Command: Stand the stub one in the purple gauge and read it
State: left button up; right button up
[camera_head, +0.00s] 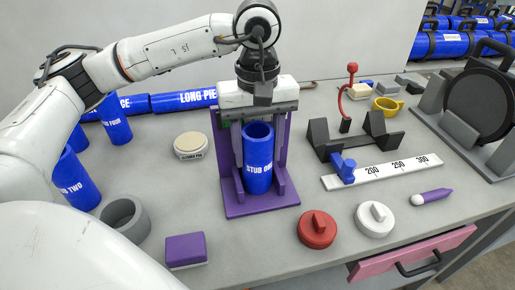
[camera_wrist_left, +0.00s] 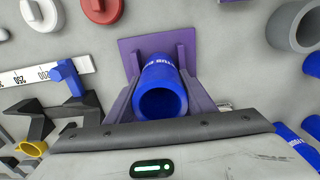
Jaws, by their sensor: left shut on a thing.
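Stub one (camera_head: 258,165), a blue tube lettered "STUB ONE", stands upright in the purple gauge (camera_head: 234,210), between its side cheeks and in front of its back. Its open top end shows in the left wrist view (camera_wrist_left: 162,104), with the gauge's purple base plate (camera_wrist_left: 130,48) beyond. My left gripper (camera_head: 262,106) is at the top of stub one, pointing down and shut on it. Its fingertips are mostly hidden. My right gripper is in neither view.
Stub two (camera_head: 75,180) and a grey ring (camera_head: 125,218) stand left. A purple block (camera_head: 186,250), red cap (camera_head: 317,230) and white cap (camera_head: 374,219) lie in front. Right are a white scale (camera_head: 380,172) with a blue slider and a dark V-stand (camera_head: 355,137).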

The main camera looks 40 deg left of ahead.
pick_arm(q)
jog(key=shift+f, duration=0.2)
jog(key=o, duration=1.2)
notch_tip(320, 180, up, 12)
jog(key=shift+r, duration=0.15)
dwell(0.4)
